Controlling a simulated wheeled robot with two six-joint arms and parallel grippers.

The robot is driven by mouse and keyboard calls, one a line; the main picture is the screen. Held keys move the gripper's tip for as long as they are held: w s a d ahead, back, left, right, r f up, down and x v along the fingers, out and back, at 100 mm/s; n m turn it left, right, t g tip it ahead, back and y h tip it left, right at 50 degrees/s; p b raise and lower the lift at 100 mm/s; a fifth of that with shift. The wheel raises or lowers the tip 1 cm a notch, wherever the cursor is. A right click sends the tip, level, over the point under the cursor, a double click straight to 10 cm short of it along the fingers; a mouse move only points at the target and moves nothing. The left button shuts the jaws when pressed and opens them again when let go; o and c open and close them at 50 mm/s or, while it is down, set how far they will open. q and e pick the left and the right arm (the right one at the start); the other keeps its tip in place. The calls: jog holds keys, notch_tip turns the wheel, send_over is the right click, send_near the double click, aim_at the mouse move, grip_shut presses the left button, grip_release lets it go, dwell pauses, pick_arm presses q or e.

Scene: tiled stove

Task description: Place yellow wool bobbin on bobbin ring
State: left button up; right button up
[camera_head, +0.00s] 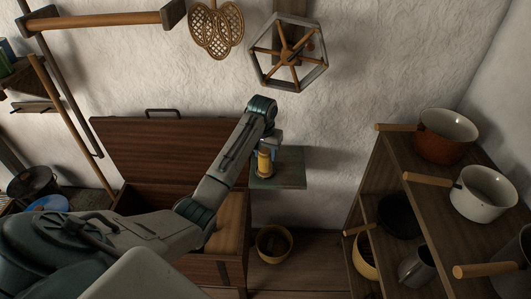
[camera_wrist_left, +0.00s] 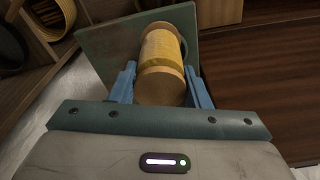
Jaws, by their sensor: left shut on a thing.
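The yellow wool bobbin (camera_head: 264,163) is upright at the small green-grey wall shelf (camera_head: 290,181) in the head view. In the left wrist view the yellow bobbin (camera_wrist_left: 161,50) has a tan wooden end facing the camera. My left gripper (camera_head: 266,148) reaches down from above, and its blue fingers (camera_wrist_left: 162,84) are shut on the bobbin from both sides. In the left wrist view a dark curved edge, perhaps the bobbin ring (camera_wrist_left: 184,50), shows beside the bobbin's far end. I cannot tell whether the bobbin touches the shelf. My right gripper is not in view.
An open wooden chest (camera_head: 150,150) stands left of the shelf. A yellow pot (camera_head: 273,243) is below. A rack with pots (camera_head: 390,170) stands at the right. A hexagonal wheel (camera_head: 288,52) hangs on the wall above. Free air lies between shelf and rack.

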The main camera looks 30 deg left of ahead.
pick_arm(q)
jog(key=w+f, duration=0.1)
jog(key=w+a+f, duration=0.1)
jog(key=w+a+f+p, duration=0.1)
jog(key=f, duration=0.1)
jog(key=shift+w, duration=0.2)
jog(key=shift+f, duration=0.1)
jog(key=o, duration=1)
jog(key=shift+o, duration=0.2)
notch_tip(320, 180, up, 12)
jog(key=s+b, duration=0.1)
jog(key=shift+s+b, duration=0.25)
jog(key=shift+b, duration=0.1)
